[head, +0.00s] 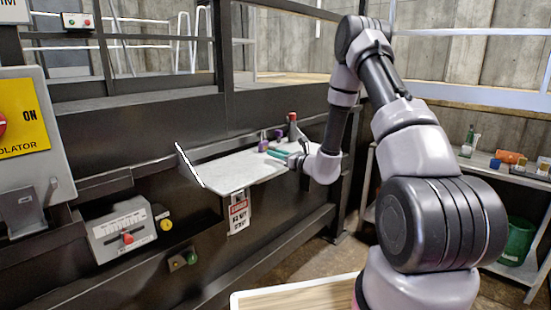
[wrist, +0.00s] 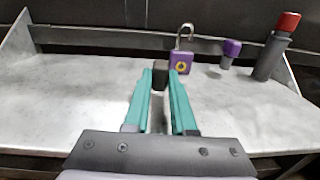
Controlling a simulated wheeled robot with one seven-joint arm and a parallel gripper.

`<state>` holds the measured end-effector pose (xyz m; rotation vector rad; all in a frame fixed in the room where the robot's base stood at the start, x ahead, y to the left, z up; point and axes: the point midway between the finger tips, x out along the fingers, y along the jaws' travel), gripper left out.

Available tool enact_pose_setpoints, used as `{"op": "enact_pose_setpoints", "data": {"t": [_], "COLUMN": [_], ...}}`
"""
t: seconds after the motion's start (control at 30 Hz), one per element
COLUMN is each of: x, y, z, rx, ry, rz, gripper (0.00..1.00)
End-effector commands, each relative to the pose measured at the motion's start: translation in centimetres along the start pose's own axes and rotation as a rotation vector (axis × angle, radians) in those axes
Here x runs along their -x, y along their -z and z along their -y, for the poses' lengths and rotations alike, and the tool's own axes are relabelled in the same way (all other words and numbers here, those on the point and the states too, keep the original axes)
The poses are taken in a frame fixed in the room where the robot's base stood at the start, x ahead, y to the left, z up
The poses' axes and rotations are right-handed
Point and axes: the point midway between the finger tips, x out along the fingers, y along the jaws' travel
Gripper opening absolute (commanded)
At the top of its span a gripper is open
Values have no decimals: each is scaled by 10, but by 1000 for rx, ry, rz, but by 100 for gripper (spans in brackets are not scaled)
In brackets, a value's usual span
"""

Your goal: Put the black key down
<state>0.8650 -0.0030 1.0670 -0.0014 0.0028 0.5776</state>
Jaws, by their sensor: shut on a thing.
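My gripper (wrist: 160,78) has its teal fingers shut on the black key (wrist: 161,70), which shows as a small dark block between the fingertips. The rest of the key is hidden or too small to make out. The gripper is over the white marble-like shelf (wrist: 85,90). I cannot tell whether the key touches the shelf. In the head view the gripper (head: 286,155) is at the right end of the shelf (head: 225,172), and the key cannot be made out there.
A purple padlock (wrist: 181,64) with a raised shackle stands just behind the key. A small purple-topped item (wrist: 230,50) and a dark red-topped cylinder (wrist: 272,55) are to its right. The shelf's left part is clear. A dark wall backs it.

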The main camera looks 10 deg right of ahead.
Motion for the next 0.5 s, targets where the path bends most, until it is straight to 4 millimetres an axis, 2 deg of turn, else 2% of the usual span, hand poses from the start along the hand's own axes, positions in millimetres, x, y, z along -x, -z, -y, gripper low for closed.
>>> {"op": "enact_pose_setpoints", "data": {"t": [0.03,0.1,0.47,0.5], "x": [0,0,0,0], "y": [10,16,20,20], "z": [0,0,0,0], "rx": [-2,-1,0,1], "ry": [0,0,0,0], "rz": [-1,0,0,1], "gripper": [0,0,0,35]}}
